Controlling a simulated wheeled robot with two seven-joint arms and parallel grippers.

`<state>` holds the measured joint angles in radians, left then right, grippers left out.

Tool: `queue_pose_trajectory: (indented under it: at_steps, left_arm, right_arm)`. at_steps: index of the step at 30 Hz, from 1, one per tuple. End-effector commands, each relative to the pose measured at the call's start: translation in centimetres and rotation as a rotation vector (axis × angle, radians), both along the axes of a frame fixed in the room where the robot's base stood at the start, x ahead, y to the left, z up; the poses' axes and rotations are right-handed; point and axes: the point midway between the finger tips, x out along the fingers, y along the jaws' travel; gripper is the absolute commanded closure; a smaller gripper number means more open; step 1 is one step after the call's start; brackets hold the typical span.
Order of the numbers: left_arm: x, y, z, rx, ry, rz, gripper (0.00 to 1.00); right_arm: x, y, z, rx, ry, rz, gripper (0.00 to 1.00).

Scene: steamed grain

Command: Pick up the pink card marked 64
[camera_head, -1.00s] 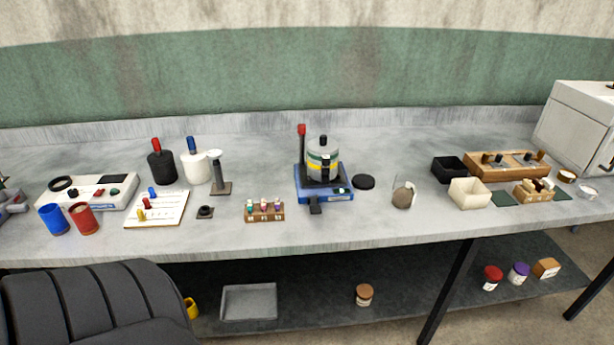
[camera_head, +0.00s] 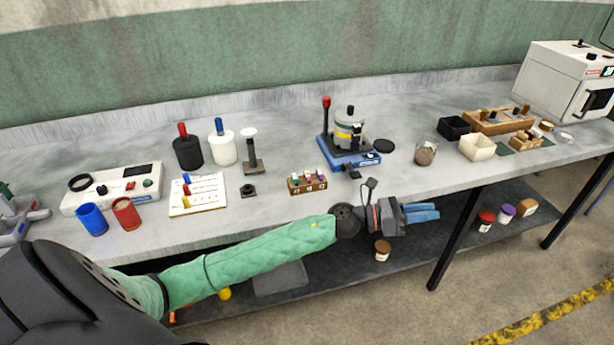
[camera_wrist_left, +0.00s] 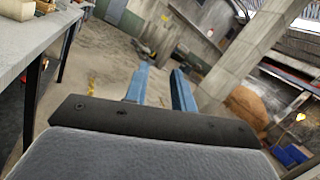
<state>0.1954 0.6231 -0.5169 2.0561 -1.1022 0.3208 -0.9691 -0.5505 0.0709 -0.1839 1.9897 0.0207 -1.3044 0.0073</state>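I cannot make out a pink card marked 64 in either view. My left gripper (camera_head: 422,212) reaches in from the left on a green-sleeved arm and is in front of the workbench's front edge, over the lower shelf area. Its two blue fingers point right. In the left wrist view the fingers (camera_wrist_left: 160,82) stand apart with nothing between them, and open floor lies beyond. My right gripper is in neither view.
The grey workbench (camera_head: 290,225) carries a blue-based device (camera_head: 352,158), a small wooden rack (camera_head: 308,188), a white box (camera_head: 477,147) and a wooden tray (camera_head: 498,121). A lower shelf (camera_head: 330,268) holds several jars. A black table leg (camera_head: 456,240) stands right of the gripper.

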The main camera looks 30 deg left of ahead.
Motion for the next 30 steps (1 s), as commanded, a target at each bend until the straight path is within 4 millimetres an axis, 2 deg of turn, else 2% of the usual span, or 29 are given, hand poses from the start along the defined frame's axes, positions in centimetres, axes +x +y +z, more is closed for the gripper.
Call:
queue_pose_trajectory:
  at_steps: [2,5,8,11,14,15,21,25,27,30]
  left_arm:
    - [0.3,0.3,0.0,0.199,-0.137,-0.092,0.75]
    - [0.5,1.5,-1.2,0.452,-0.294,-0.218,0.75]
    - [1.2,4.2,-2.7,0.711,-0.427,-0.347,0.75]
    - [2.2,8.5,-3.9,0.966,-0.527,-0.482,0.75]
    - [3.3,14.1,-4.5,1.214,-0.588,-0.627,0.75]
    - [3.8,16.6,-4.5,1.309,-0.6,-0.686,0.75]
    - [5.2,28.5,-2.4,1.676,-0.564,-0.946,0.75]
    - [5.3,33.5,-0.7,1.8,-0.51,-1.055,0.75]
    - [5.2,35.0,-0.1,1.835,-0.486,-1.089,0.75]
    - [5.2,36.0,0.1,1.857,-0.47,-1.114,0.75]
  right_arm:
    - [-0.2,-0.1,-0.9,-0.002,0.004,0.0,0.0]
    - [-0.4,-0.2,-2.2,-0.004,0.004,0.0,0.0]
    - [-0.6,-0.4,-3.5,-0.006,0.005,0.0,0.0]
    - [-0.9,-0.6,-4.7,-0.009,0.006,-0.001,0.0]
    - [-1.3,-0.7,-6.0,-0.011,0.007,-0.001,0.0]
    - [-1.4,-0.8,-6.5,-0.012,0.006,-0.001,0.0]
    - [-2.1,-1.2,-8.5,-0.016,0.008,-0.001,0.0]
    - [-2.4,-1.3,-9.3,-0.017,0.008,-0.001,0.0]
    - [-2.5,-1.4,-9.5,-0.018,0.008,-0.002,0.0]
    - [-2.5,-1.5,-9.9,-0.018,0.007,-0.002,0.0]
